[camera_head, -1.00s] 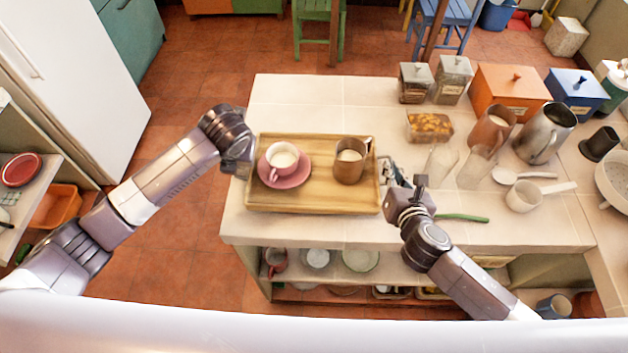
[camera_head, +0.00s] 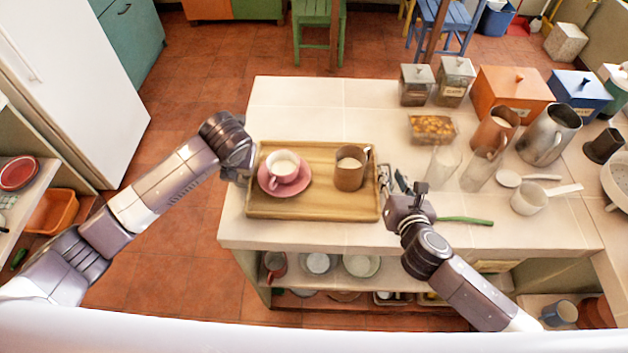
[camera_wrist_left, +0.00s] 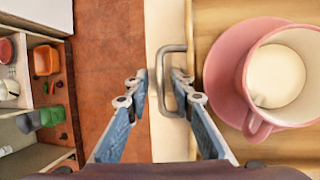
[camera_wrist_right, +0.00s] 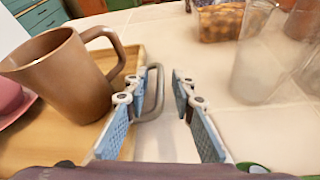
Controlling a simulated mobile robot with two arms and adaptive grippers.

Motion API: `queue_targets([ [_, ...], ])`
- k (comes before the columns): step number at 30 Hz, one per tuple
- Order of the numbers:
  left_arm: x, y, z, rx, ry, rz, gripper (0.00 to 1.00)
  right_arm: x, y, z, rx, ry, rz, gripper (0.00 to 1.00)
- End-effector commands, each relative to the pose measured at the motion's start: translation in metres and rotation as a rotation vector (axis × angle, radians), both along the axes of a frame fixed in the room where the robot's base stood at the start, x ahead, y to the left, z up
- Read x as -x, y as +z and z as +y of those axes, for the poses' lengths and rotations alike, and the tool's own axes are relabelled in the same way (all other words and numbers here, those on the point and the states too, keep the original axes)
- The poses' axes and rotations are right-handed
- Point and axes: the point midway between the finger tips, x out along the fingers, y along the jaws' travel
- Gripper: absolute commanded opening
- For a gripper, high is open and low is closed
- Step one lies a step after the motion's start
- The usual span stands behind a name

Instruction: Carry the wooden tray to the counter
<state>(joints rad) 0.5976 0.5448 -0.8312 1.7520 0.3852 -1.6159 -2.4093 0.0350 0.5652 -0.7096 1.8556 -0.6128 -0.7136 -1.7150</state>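The wooden tray (camera_head: 315,207) sits on the left part of the pale tiled counter (camera_head: 300,232). It bears a pink cup (camera_head: 284,163) of something white on a pink saucer (camera_head: 298,187), and a brown mug (camera_head: 349,175). A metal handle (camera_wrist_left: 161,85) is at the tray's left end and another (camera_wrist_right: 158,92) at its right end. My left gripper (camera_wrist_left: 160,76) is open, one finger on either side of the left handle's bar. My right gripper (camera_wrist_right: 160,78) is open at the right handle, its fingers apart around the bar. In the head view, my left fingertips are mostly hidden.
Clear glasses (camera_head: 440,165), a metal pitcher (camera_head: 545,138), an orange box (camera_head: 512,92) and a white pan (camera_head: 530,200) stand right of the tray. A green object (camera_head: 466,220) lies near my right gripper. The counter behind the tray is clear. Open floor (camera_head: 165,210) lies left.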

Motion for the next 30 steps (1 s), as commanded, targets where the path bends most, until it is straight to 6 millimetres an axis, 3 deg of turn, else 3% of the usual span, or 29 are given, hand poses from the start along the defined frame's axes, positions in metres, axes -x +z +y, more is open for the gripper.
queue_targets([
  [18, 0.04, 0.097, -0.02, 0.002, -0.001, -0.003, 0.23, 0.0, 0.0, 0.0, 0.0, 0.001, 0.0, 0.24],
  [25, 0.045, 0.107, -0.021, 0.0, 0.0, 0.0, 0.23, 0.008, 0.002, 0.0, 0.0, 0.001, 0.001, 0.24],
  [30, 0.045, 0.107, -0.021, 0.0, 0.0, 0.0, 0.23, 0.034, 0.012, -0.003, 0.001, 0.002, 0.003, 0.24],
])
